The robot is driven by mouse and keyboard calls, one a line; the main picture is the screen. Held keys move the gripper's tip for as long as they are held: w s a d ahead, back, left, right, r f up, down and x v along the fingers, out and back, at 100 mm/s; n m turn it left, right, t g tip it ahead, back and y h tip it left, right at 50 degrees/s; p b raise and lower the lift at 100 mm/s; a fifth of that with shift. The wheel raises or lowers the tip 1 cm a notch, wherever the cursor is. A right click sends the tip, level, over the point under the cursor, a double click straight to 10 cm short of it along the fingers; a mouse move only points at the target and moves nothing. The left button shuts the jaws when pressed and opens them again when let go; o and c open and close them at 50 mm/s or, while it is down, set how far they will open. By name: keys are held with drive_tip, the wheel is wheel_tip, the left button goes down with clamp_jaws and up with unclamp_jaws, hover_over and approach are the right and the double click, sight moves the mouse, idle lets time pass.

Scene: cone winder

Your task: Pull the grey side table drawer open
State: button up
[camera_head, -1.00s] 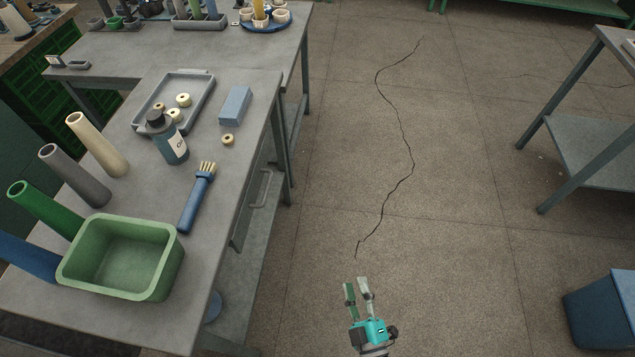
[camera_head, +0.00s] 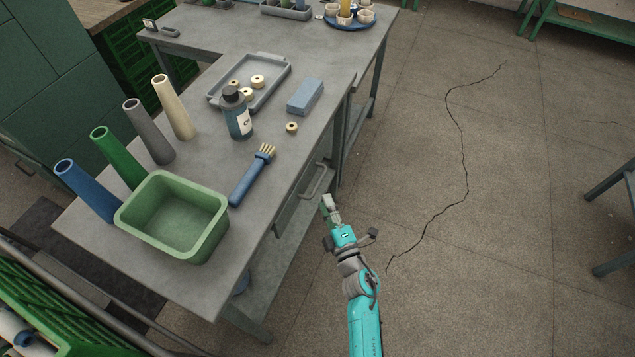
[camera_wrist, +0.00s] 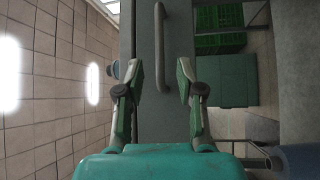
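The grey side table (camera_head: 262,225) stands left of my arm in the head view. Its drawer front (camera_head: 298,208) faces right and carries a grey bar handle (camera_head: 316,182). The drawer looks shut. My gripper (camera_head: 328,203) is just in front of the drawer, close to the handle's near end. The handle (camera_wrist: 160,45) shows as a long bar between and beyond the fingertips, on the drawer front (camera_wrist: 150,115). I see no contact with it.
On the table top are a green bin (camera_head: 172,220), a blue brush (camera_head: 250,178), a dark bottle (camera_head: 238,118), a grey tray (camera_head: 250,82), a blue block (camera_head: 306,96) and several cones. Open floor (camera_head: 470,270) lies right of my arm.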

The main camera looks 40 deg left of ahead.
sight(318, 182)
drive_tip(key=x, duration=0.7)
drive_tip(key=shift+w+a, duration=0.15)
drive_tip(key=shift+a, duration=0.05)
clamp_jaws()
